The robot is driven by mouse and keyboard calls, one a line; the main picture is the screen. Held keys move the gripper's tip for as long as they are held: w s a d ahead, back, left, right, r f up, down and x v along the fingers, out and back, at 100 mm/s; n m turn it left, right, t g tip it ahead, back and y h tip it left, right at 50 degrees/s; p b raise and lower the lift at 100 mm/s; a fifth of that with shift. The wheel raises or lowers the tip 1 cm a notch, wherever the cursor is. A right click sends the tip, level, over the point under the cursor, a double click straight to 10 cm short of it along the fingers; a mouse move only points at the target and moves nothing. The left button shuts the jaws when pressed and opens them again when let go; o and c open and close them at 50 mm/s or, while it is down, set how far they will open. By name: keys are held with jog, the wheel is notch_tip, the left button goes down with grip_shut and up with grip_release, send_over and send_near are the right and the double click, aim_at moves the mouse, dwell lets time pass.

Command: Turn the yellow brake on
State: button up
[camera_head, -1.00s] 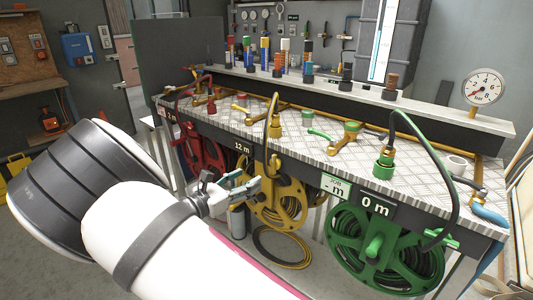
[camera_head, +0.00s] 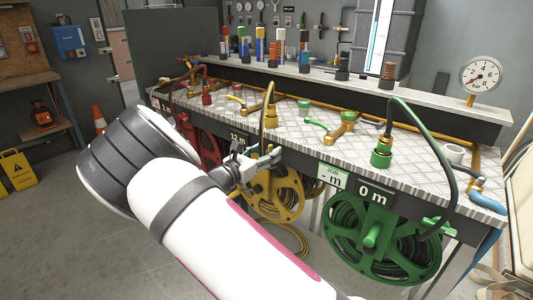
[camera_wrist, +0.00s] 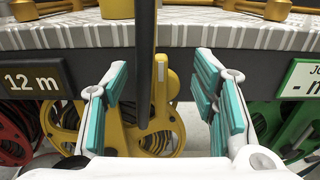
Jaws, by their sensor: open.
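The yellow hose reel (camera_head: 275,200) hangs under the bench front, below the "12 m" sign. In the head view my gripper (camera_head: 267,160) is in front of its upper part and hides some of it. In the wrist view the yellow reel (camera_wrist: 172,125) shows between and beyond my open jaws (camera_wrist: 160,85). An upright yellow piece with a small hole (camera_wrist: 160,72), possibly the brake lever, stands between the jaws. A dark hose (camera_wrist: 146,60) hangs down beside it on the left. The jaws have teal pads and hold nothing; I cannot see them touch the reel.
The green reel (camera_head: 385,240) with the "0 m" sign (camera_head: 374,193) is to the right, the red reel (camera_head: 207,147) to the left. The bench's front edge (camera_wrist: 190,35) runs just above the jaws. Taps and hose fittings stand on the bench top.

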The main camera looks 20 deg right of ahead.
jog(key=shift+w+d, duration=0.2)
jog(key=shift+d, duration=0.15)
jog(key=shift+c, duration=0.5)
jog(key=c, duration=1.1)
jog(key=shift+c, duration=0.2)
